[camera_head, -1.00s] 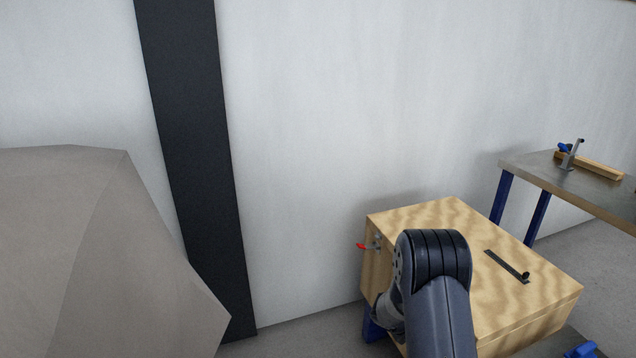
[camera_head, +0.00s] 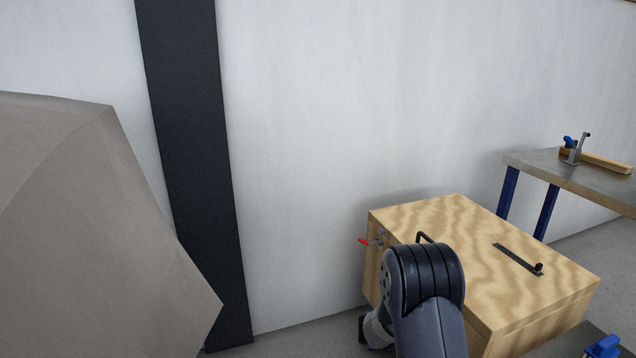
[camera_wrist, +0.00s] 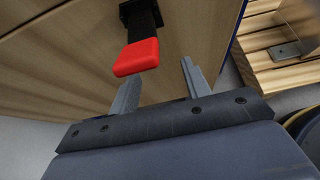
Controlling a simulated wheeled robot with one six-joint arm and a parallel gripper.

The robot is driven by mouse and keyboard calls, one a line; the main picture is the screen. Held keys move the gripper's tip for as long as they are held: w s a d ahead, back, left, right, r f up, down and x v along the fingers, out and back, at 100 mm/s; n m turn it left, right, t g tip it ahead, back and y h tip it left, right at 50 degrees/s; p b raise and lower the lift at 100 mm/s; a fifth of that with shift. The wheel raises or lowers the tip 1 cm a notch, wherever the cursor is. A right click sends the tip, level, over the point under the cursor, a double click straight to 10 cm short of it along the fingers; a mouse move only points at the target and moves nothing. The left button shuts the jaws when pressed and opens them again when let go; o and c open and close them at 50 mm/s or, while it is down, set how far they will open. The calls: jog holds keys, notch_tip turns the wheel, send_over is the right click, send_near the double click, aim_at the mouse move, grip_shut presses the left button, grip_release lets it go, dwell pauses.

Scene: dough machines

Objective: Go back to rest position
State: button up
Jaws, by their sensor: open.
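My gripper (camera_wrist: 160,82) is open and empty in the wrist view, its two grey fingers spread apart. A red-tipped lever (camera_wrist: 137,58) with a black shank stands out from a wooden face just beyond the fingers, and neither finger is seen closed on it. The same red lever (camera_head: 364,241) shows in the head view on the left side of a wooden box (camera_head: 450,215). My arm rises in front of the box. My fingers cannot be made out in the head view.
A metal-topped bench (camera_head: 530,163) with blue legs stands at the right, carrying a wooden bar (camera_head: 606,163) and a clamp (camera_head: 574,154). A black strip (camera_head: 520,260) lies on the box top. A grey faceted shape (camera_head: 100,230) fills the left. A wall with a dark pillar (camera_head: 190,150) stands behind.

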jog(key=shift+w+d+f+t+h+b, duration=0.1)
jog(key=shift+d+f+t+h+b, duration=0.2)
jog(key=shift+h+b, duration=0.65)
jog(key=shift+w+d+f+t+h+b, duration=0.15)
jog(key=shift+f+h+b, duration=0.3)
jog(key=shift+b, duration=0.85)
jog(key=shift+r, duration=0.1)
